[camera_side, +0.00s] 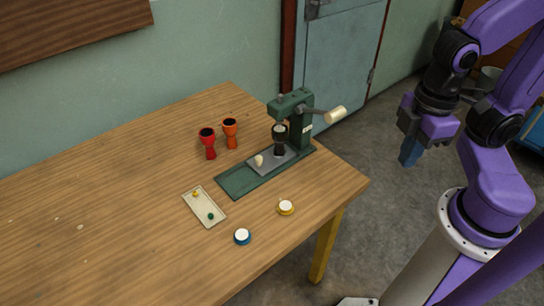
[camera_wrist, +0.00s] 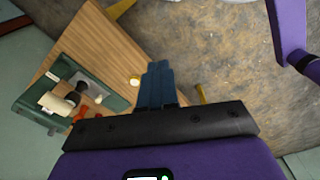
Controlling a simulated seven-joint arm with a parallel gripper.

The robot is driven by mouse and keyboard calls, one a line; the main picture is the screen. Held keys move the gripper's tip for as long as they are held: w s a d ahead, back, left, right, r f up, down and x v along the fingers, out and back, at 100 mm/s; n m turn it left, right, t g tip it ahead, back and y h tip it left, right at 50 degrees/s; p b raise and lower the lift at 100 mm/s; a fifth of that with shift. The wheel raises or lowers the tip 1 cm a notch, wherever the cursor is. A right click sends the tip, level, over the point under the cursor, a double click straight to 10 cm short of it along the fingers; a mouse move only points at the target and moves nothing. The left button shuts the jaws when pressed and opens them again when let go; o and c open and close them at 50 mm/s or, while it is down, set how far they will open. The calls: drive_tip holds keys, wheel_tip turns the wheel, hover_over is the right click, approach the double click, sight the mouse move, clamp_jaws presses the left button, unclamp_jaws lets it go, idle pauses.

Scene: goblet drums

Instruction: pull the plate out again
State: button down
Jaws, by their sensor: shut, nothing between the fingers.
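The grey plate (camera_side: 268,165) lies on the green base of the press, with a cream knob (camera_side: 259,160) at its left end. A black goblet drum (camera_side: 280,146) with a pale top stands on the plate, under the ram of the green press (camera_side: 301,122). My gripper (camera_side: 409,158) is shut and empty, well off the table to the right of the press. Its blue fingers (camera_wrist: 158,68) are together in the wrist view.
The press lever has a cream handle (camera_side: 335,115) sticking out right. A red drum (camera_side: 208,143) and an orange drum (camera_side: 230,132) stand behind the base. A tray (camera_side: 208,221) with small pieces, a blue disc (camera_side: 242,237) and a yellow disc (camera_side: 286,208) lie in front.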

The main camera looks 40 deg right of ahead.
sight(258, 157)
drive_tip(key=c, duration=1.8)
unclamp_jaws()
